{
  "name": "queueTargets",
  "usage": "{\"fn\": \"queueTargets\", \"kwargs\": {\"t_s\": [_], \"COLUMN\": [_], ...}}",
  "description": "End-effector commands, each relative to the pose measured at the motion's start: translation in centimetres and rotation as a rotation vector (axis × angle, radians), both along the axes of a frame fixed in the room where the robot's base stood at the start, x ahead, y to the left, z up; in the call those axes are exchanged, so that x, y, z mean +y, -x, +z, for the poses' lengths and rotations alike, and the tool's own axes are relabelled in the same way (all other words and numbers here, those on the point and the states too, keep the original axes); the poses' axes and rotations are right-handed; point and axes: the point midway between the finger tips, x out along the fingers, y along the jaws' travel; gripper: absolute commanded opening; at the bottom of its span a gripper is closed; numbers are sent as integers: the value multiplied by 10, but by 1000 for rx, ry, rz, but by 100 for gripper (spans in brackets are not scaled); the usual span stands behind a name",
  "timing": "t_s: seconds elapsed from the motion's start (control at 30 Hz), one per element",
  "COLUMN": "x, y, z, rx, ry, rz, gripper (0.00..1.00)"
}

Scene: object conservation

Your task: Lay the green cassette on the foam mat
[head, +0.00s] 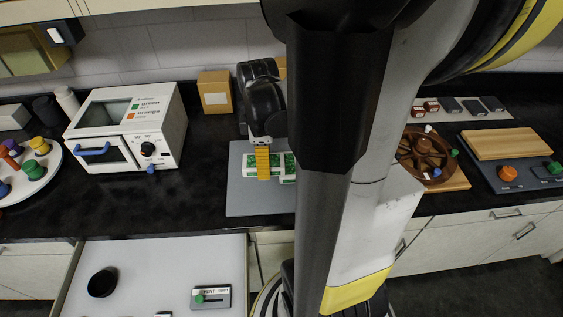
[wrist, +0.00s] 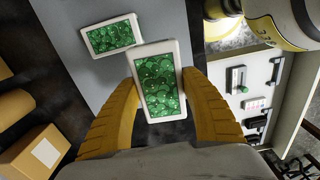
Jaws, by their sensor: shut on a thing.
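My gripper (wrist: 162,84) is shut on a green cassette (wrist: 160,92) with a white frame, its yellow fingers on the two long sides. A second, similar green cassette (wrist: 113,37) lies on the grey foam mat (wrist: 92,68), close beside the held one. In the head view my gripper (head: 263,172) is over the mat (head: 250,202), with green and white cassette parts (head: 289,166) beside its fingers. I cannot tell whether the held cassette touches the mat. My arm hides the mat's right part in the head view.
A white oven-like box (head: 130,125) stands left of the mat, with cardboard boxes (head: 214,92) behind. An open drawer (head: 140,260) holds a black round thing (head: 102,283) and a small switch panel (head: 210,297). A brown wheel tray (head: 427,155) is right. The mat's front is clear.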

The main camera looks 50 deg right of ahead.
Motion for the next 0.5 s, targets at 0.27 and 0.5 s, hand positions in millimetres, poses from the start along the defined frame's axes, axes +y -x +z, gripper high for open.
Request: {"fn": "queueTargets", "kwargs": {"t_s": [0.27, 0.5], "x": [-17, -34], "y": [-15, -71], "z": [-17, -52], "rx": [0, 0], "ry": [0, 0], "rz": [50, 48], "gripper": [17, 17]}}
